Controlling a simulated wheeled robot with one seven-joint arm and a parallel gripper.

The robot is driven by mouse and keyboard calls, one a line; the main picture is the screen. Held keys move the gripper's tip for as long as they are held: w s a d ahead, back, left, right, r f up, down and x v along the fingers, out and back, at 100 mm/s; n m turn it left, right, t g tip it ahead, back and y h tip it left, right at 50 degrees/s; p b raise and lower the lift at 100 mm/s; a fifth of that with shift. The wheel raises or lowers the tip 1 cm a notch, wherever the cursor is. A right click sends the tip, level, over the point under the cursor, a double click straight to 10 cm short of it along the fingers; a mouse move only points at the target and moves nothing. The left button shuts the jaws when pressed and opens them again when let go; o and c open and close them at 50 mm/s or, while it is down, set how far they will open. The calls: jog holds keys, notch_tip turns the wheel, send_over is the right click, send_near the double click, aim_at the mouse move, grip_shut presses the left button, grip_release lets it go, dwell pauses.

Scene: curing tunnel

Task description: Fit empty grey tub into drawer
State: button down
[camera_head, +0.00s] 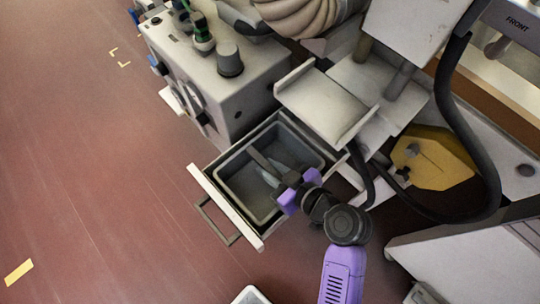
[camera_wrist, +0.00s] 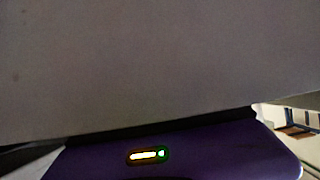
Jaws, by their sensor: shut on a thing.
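The empty grey tub (camera_head: 240,190) sits within the pulled-out drawer (camera_head: 225,208) in the head view, with its open top up and its rim close inside the drawer walls. My gripper (camera_head: 267,168) reaches in from the lower right over the tub's near right side. Its dark fingers show against the tub's interior, shut on the tub. The exact grip is partly hidden by the purple gripper body. I cannot tell whether the tub rests fully on the drawer floor. In the wrist view a plain grey surface (camera_wrist: 150,65) fills most of the picture.
A control box (camera_head: 225,85) with knobs stands behind the drawer. A pale tray-like shelf (camera_head: 322,105) overhangs the drawer's back right. A black hose (camera_head: 455,130) and yellow part (camera_head: 435,160) lie to the right. A pale container rim (camera_head: 250,295) shows at the bottom. The floor at left is clear.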

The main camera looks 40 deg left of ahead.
jog(key=shift+f, duration=0.15)
jog(key=c, duration=1.2)
grip_release()
jog(key=shift+p+v, duration=0.3)
jog(key=shift+v, duration=3.6)
